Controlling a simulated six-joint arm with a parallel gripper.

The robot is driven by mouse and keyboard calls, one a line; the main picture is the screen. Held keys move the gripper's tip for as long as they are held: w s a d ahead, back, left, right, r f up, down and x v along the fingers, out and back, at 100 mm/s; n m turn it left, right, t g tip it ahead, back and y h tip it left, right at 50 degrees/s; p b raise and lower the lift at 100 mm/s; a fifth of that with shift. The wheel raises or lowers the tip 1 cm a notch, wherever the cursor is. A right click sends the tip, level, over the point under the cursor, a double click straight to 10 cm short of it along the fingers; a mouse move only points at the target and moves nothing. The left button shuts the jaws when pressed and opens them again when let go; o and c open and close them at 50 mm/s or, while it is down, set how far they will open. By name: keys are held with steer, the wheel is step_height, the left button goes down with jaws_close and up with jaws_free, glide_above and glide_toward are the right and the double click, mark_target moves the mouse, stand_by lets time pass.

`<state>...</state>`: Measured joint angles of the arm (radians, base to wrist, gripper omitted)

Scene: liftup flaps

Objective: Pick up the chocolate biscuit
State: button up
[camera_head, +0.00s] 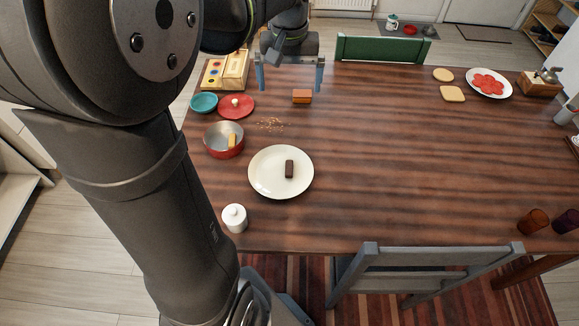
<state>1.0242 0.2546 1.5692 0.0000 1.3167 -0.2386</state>
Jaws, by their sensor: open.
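The chocolate biscuit (289,169) is a small dark brown bar. It lies near the middle of a white plate (264,182) on the wooden table. My gripper (290,87) is open, with its two blue-grey fingers spread and pointing down. It is near the far edge of the table, well behind the plate and apart from the biscuit. No object shows between its fingers. An orange-brown block (302,96) is just in front of and slightly right of it.
Crumbs (270,125) lie behind the plate. The table's middle right is clear.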

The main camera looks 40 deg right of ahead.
steer(key=shift+r, duration=0.45)
steer(key=c, duration=1.2)
steer(key=shift+o, duration=0.2)
steer(key=shift+f, duration=0.1)
glide_above(289, 166)
step_height(289, 166, down, 26)
steer(key=shift+a+r, duration=0.15)
steer(key=shift+d+f, duration=0.2)
steer(key=shift+f, duration=2.7)
